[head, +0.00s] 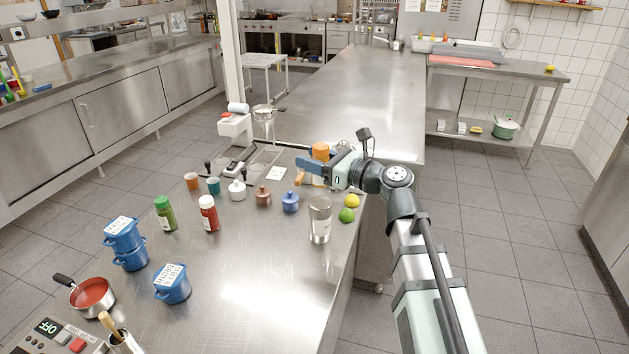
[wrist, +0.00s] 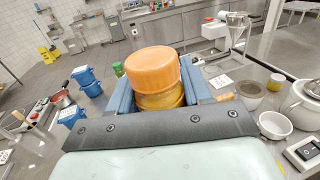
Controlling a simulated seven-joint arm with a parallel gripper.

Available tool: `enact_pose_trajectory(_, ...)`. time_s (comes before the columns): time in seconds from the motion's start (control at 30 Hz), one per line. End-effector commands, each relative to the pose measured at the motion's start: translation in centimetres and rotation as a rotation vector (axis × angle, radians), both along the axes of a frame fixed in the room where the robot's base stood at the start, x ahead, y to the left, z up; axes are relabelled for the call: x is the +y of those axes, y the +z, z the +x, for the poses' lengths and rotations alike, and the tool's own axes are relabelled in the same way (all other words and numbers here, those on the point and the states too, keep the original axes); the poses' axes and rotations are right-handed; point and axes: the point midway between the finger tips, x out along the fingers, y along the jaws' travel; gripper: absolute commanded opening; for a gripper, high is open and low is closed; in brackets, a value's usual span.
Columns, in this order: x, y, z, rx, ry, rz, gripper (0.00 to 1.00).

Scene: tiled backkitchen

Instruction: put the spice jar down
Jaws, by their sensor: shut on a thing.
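The spice jar (wrist: 153,72) has a wide orange lid and a yellowish body. It stands roughly upright between the blue fingers of my gripper (wrist: 157,92) in the wrist view. In the head view its orange lid (head: 320,149) shows above the blue fingers of my gripper (head: 312,165), near the far right part of the steel counter (head: 240,290). My gripper is shut on the jar. The jar's lower part is mostly hidden by the fingers, and I cannot tell whether its base touches the counter.
A clear glass (head: 320,222), a lime (head: 346,215) and a lemon (head: 351,200) stand near the counter's right edge. A blue pot (head: 290,203), a brown pot (head: 262,196) and a white pot (head: 237,190) stand left of the gripper. Bare counter lies in front.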

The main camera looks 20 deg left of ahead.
Motion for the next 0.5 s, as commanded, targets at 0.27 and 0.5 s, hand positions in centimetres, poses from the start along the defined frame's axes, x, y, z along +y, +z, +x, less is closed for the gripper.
enact_pose_trajectory(0.27,0.0,-1.4,0.0,0.0,-0.001,0.0,0.14)
enact_pose_trajectory(0.5,0.0,-3.6,0.0,0.002,-0.002,0.0,0.14)
